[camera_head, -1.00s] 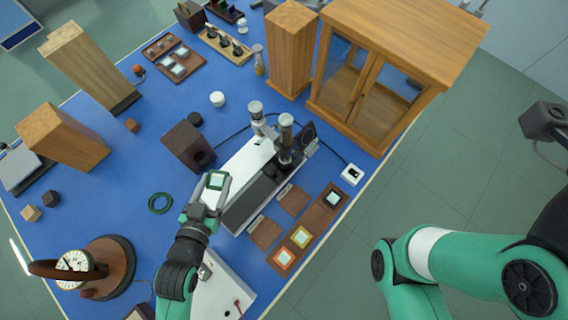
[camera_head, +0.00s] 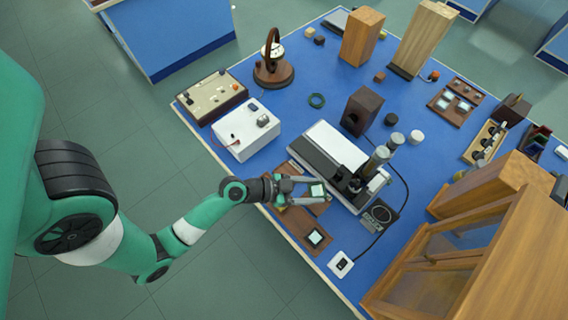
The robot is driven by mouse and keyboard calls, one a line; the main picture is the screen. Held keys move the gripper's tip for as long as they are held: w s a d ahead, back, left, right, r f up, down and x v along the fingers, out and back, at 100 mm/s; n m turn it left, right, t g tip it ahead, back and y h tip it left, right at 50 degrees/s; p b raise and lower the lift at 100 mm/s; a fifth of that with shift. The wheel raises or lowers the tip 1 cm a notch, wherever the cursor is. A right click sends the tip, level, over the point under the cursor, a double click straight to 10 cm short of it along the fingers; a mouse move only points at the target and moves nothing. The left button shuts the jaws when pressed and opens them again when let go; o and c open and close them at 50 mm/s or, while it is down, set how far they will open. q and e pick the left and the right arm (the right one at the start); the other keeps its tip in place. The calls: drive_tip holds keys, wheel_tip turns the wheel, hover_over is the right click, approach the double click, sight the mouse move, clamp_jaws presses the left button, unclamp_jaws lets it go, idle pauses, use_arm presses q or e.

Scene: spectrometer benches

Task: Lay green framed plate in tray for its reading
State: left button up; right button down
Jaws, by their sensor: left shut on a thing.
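My left gripper (camera_head: 314,191) is shut on the green framed plate (camera_head: 317,190), a small square with a pale middle. It holds the plate above the brown boards at the front edge of the blue bench. A brown wooden tray (camera_head: 300,225) lies below and is partly hidden by my gripper. A black framed plate (camera_head: 317,237) sits at its near end. A small brown pad (camera_head: 287,169) lies behind the gripper. The spectrometer (camera_head: 340,160), with a white and dark body and metal cylinders, stands just beyond the plate. My right gripper is out of view.
A white box (camera_head: 245,132) stands left of the gripper. A dark brown block (camera_head: 361,108) stands behind the spectrometer. A wooden cabinet (camera_head: 480,255) fills the lower right. A white switch box (camera_head: 340,264) sits near the front edge.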

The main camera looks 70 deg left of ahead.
use_arm(q)
drive_tip(key=s+a+n+y+p, duration=0.1)
drive_tip(key=s+a+n+y, duration=0.2)
drive_tip(key=a, duration=0.5)
drive_tip(key=s+a+r+n+g+y+p, duration=0.1)
drive_tip(key=s+a+n+y, duration=0.1)
drive_tip(key=s+a, duration=0.5)
drive_tip(key=s+a+n+y+p, duration=0.1)
drive_tip(key=s+a+n+y, duration=0.15)
drive_tip(key=a, duration=0.65)
drive_tip(key=b, duration=1.1)
hover_over(294, 167)
drive_tip(key=s+d, duration=0.1)
drive_tip(key=s, duration=0.4)
drive_tip(key=shift+m+y, duration=0.35)
wheel_tip(294, 167, down, 8)
drive_tip(key=shift+s+d+f, duration=0.1)
drive_tip(key=shift+f, duration=0.05)
drive_tip(key=shift+w+d+f, duration=0.15)
drive_tip(key=shift+w+f, duration=0.05)
drive_tip(key=shift+f, duration=0.2)
drive_tip(key=shift+w+d+f+b, duration=0.15)
drive_tip(key=shift+f+b, duration=0.4)
drive_tip(key=shift+f, duration=0.45)
drive_tip(key=shift+w+d+f+b, duration=0.15)
drive_tip(key=shift+f+b, duration=0.35)
drive_tip(key=shift+f, duration=0.45)
drive_tip(key=shift+f, duration=0.1)
